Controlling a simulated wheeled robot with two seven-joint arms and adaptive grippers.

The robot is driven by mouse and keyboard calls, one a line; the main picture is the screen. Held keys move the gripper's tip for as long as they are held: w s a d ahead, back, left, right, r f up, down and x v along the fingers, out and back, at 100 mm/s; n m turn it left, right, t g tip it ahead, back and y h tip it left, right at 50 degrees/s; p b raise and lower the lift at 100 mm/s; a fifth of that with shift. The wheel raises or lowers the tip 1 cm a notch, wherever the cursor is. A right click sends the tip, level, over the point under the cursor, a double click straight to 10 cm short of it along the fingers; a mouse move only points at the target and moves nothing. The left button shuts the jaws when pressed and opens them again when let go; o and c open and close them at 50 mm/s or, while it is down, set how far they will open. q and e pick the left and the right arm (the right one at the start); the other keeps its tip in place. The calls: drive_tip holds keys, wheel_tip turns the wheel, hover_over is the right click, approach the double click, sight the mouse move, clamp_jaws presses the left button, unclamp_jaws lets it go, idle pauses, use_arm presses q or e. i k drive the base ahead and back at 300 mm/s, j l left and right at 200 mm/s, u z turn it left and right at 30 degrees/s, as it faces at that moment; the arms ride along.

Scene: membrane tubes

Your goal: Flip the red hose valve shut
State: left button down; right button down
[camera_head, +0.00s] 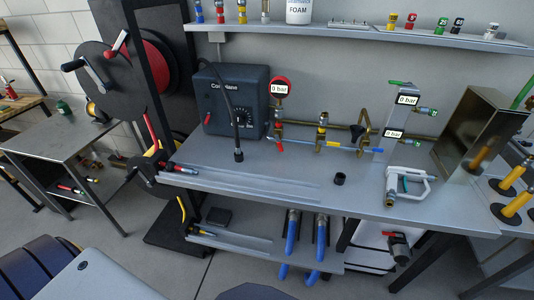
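A red hose reel (155,68) is mounted at the back left. A red-handled lever (119,43) shows at the reel's upper front, tilted. A small red handle (277,144) also sits on the brass manifold under a red gauge (279,88) reading 0 bar. I cannot tell which of these is the red hose valve, or its exact state. Neither of my grippers shows in the head view.
The workbench (300,188) holds a dark compressor box (232,100), gauges, a white clamp-like tool (407,186) and a metal box (480,125). A shelf (350,32) runs above. A side table (55,137) stands left. Grey floor (140,240) is open in front.

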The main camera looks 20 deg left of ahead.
sight(276, 137)
drive_tip(key=k+j+u, duration=0.1)
drive_tip(key=k+u, duration=0.2)
drive_tip(key=u, duration=0.2)
drive_tip(key=k+j+u, duration=0.25)
drive_tip(key=u, duration=0.2)
drive_tip(key=k+j+u, duration=0.25)
drive_tip(key=u, duration=0.25)
